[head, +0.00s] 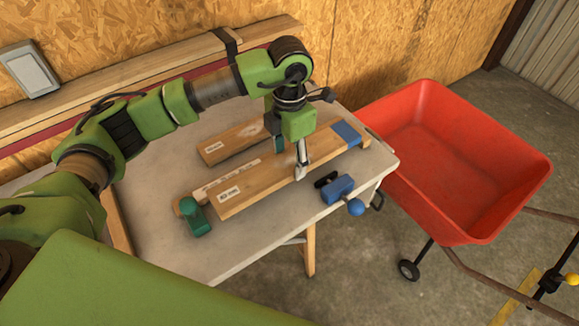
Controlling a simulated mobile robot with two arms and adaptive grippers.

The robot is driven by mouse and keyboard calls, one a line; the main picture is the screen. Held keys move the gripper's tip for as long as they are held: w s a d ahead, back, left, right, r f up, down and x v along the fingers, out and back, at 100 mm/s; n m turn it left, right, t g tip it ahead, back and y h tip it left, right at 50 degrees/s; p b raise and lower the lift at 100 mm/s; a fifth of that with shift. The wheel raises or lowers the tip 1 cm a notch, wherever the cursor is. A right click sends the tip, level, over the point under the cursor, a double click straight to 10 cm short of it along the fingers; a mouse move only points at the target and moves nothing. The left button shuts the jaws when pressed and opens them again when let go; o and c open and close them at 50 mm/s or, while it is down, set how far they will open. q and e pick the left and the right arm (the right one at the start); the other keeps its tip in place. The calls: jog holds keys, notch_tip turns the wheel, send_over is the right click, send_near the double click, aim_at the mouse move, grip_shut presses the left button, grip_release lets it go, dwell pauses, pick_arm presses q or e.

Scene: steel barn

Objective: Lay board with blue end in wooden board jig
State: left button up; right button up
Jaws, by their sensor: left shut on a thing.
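The board with the blue end (262,183) is a long light plank, its blue end to the upper right and a white label near its other end. My left gripper (301,165) points down and is shut on the board right of its middle. The board lies along the wooden jig (222,179), whose marked strip shows along the board's far side. Wooden end pieces show past both ends of the board. I cannot tell whether the board rests on the jig or hangs slightly above it. My right gripper is not in view.
The jig stands on a pale worktable (165,237). A second labelled board (222,146) lies behind it. A green clamp (197,216) is at the near left and a blue vise (337,189) at the front edge. A red wheelbarrow (440,190) stands to the right.

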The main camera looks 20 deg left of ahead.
aim_at(289, 161)
pick_arm(q)
notch_tip(289, 161, down, 4)
jog(key=shift+f+p, duration=0.1)
jog(key=shift+p, duration=0.4)
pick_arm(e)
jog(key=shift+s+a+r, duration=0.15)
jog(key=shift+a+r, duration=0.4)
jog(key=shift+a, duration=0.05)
pick_arm(q)
jog(key=shift+f, duration=0.15)
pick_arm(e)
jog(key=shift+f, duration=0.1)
pick_arm(q)
jog(key=shift+f+b, duration=0.15)
jog(key=shift+b, duration=0.15)
jog(key=o, duration=1.5)
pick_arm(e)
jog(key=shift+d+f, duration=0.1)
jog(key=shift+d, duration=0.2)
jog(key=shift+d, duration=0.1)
